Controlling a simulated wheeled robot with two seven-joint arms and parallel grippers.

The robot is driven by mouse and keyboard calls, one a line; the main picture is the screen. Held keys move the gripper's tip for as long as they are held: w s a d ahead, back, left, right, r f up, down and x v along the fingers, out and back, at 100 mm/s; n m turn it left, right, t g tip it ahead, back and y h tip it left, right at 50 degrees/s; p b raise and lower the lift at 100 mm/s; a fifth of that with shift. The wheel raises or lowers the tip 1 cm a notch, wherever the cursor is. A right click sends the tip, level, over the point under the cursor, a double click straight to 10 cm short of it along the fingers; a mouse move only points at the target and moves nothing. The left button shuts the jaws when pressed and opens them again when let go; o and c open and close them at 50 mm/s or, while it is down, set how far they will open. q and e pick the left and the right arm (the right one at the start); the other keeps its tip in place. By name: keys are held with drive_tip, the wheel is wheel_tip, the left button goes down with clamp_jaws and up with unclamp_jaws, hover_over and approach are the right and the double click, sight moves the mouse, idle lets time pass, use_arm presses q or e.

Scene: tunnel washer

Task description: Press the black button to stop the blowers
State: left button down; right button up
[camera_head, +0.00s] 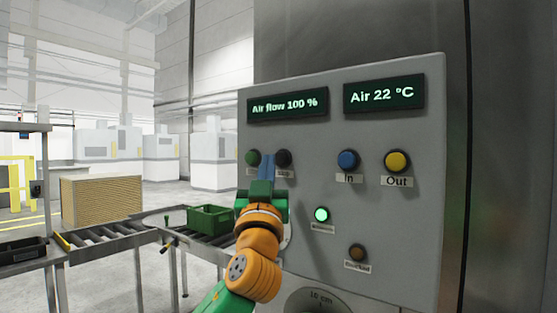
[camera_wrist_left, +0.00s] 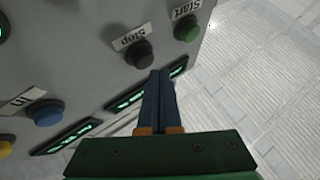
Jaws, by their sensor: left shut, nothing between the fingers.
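The black button (camera_head: 284,158) sits on the grey control panel (camera_head: 330,130), between the green button (camera_head: 253,157) and the blue one. In the left wrist view the panel is upside down, and the black button (camera_wrist_left: 139,54) has a "Stop" label beside it. My left gripper (camera_head: 266,158) is shut and empty, its blue fingers partly covering the labels below the green and black buttons. In the left wrist view the fingertips (camera_wrist_left: 160,73) are close beside the black button; I see no contact. The air flow display (camera_head: 288,105) reads 100 %. My right gripper is not in view.
The panel also has a blue "In" button (camera_head: 348,160), a yellow "Out" button (camera_head: 397,161), a lit green lamp (camera_head: 322,214) and a dark brownish one (camera_head: 357,253). A roller conveyor (camera_head: 100,236) with a green crate (camera_head: 211,220) stands to the left.

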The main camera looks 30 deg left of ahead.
use_arm(q)
drive_tip(key=shift+w, duration=0.1)
idle(0.3)
drive_tip(key=shift+w, duration=0.35)
drive_tip(key=shift+w+d, duration=0.1)
drive_tip(key=shift+w, duration=0.35)
idle(0.8)
drive_tip(key=shift+s, duration=0.15)
drive_tip(key=shift+s+b, duration=0.45)
drive_tip(key=shift+s, duration=0.15)
drive_tip(key=shift+s, duration=0.15)
